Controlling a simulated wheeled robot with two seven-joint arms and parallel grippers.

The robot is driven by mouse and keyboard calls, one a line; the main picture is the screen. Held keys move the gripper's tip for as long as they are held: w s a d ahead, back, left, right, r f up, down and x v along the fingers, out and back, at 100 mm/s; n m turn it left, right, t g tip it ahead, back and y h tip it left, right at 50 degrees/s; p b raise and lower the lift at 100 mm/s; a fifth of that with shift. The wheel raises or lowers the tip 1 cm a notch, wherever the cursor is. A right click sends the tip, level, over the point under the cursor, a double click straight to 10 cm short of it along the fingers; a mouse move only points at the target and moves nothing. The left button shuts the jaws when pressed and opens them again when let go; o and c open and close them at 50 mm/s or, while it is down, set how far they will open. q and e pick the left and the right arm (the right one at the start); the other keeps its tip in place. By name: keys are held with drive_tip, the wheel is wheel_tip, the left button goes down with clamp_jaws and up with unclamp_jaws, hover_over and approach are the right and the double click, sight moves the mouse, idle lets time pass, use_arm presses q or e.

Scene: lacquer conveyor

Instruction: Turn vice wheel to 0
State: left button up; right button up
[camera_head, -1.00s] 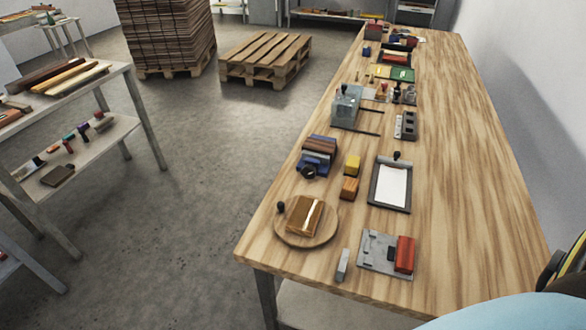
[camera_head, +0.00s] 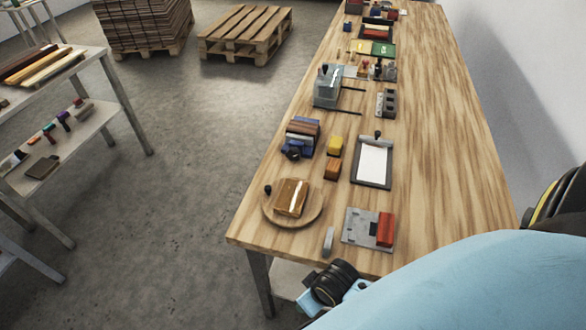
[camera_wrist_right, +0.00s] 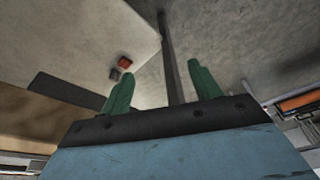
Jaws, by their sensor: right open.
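The blue vice (camera_head: 302,132) stands near the left edge of the wooden bench in the head view, with brown blocks between its jaws. Its dark round wheel (camera_head: 293,153) is on the near side; any scale mark on it is too small to read. My right gripper (camera_wrist_right: 158,76) shows in the right wrist view with its green fingers apart and nothing between them. In the head view a light blue arm of mine covers the bottom right, and no fingers show. The vice is not recognisable in the right wrist view. My left gripper is not in view.
Near the vice are a yellow block (camera_head: 335,145), an orange block (camera_head: 332,169), a clipboard (camera_head: 358,180), a round board (camera_head: 312,217) and a grey plate with a red block (camera_head: 385,230). A grey device (camera_head: 326,92) stands beyond. The bench's right side is clear.

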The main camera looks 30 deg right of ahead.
wheel_tip(320, 180, up, 13)
drive_tip(key=w+a+p, duration=0.1)
drive_tip(key=w+p, duration=0.1)
drive_tip(key=w+m, duration=0.1)
drive_tip(key=w, duration=0.3)
drive_tip(key=w+a+r, duration=0.1)
drive_tip(key=w, duration=0.3)
drive_tip(key=w+a+r+m, duration=0.1)
drive_tip(key=w, duration=0.3)
drive_tip(key=shift+w+a+r+m+t+y, duration=0.1)
drive_tip(key=shift+w+a+m+t+y, duration=0.05)
drive_tip(key=shift+a+m+t+y, duration=0.15)
drive_tip(key=w+d+m+h, duration=0.1)
drive_tip(key=w+d+m, duration=0.1)
drive_tip(key=w+d, duration=0.3)
drive_tip(key=m+h, duration=0.3)
drive_tip(key=m, duration=0.4)
approach(293, 151)
drive_tip(key=b+x, duration=0.3)
drive_tip(key=x, duration=0.7)
drive_tip(key=shift+f, duration=0.25)
drive_tip(key=shift+c, duration=0.4)
